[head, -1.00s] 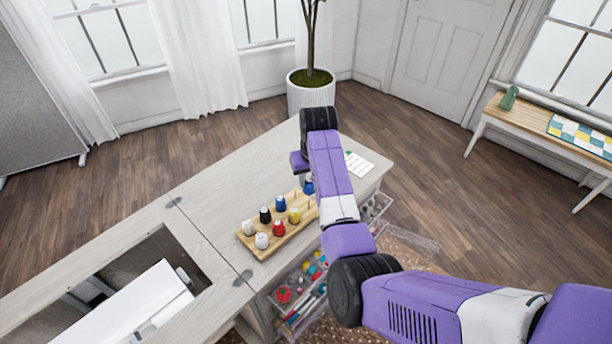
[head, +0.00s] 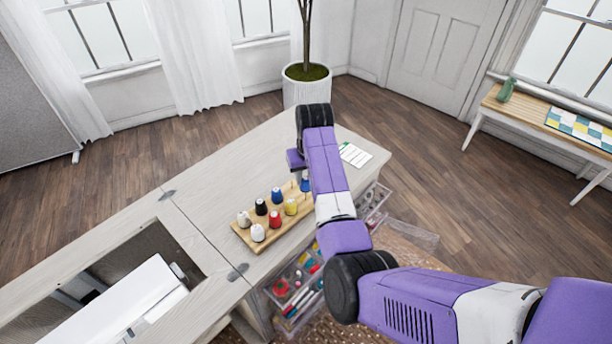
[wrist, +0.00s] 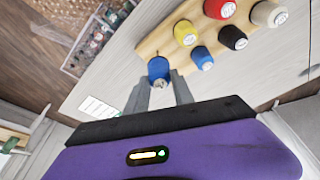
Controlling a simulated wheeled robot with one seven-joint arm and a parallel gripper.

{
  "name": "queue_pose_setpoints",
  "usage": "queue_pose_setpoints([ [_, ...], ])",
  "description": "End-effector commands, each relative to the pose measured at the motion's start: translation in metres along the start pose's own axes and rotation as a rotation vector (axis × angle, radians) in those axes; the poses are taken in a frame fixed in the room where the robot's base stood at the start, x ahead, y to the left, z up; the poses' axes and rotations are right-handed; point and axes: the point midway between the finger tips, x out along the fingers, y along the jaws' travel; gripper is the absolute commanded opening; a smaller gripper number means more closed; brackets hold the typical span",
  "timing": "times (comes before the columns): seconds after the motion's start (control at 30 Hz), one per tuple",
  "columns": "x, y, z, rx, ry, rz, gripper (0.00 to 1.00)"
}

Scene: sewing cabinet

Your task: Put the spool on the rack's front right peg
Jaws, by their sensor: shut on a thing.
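The blue spool (wrist: 158,70) is between the fingertips of my gripper (wrist: 160,84), which is shut on it. In the head view the held blue spool (head: 305,185) shows beside my arm, near the right end of the wooden rack (head: 245,233). In the wrist view the spool overlaps the end of the rack (wrist: 149,46). Its height above the rack and the peg under it cannot be made out. The rack carries a yellow spool (head: 291,206), a red spool (head: 275,219), a second blue spool (head: 277,195), a black spool (head: 261,207) and two white spools (head: 258,232).
The rack stands on a pale cabinet top (head: 215,195). A printed card (head: 354,155) lies beyond my arm. Clear open drawers (head: 295,285) with sewing supplies stick out below the front edge. A sewing machine (head: 120,305) sits in a recess at left.

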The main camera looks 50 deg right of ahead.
Motion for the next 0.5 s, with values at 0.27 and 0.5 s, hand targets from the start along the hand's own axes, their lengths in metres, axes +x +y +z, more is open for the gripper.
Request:
queue_pose_setpoints([
  [0.27,0.011,0.000,0.003,0.000,0.000,0.000,0.00],
  [0.5,0.019,0.000,0.005,0.000,0.000,0.000,0.00],
])
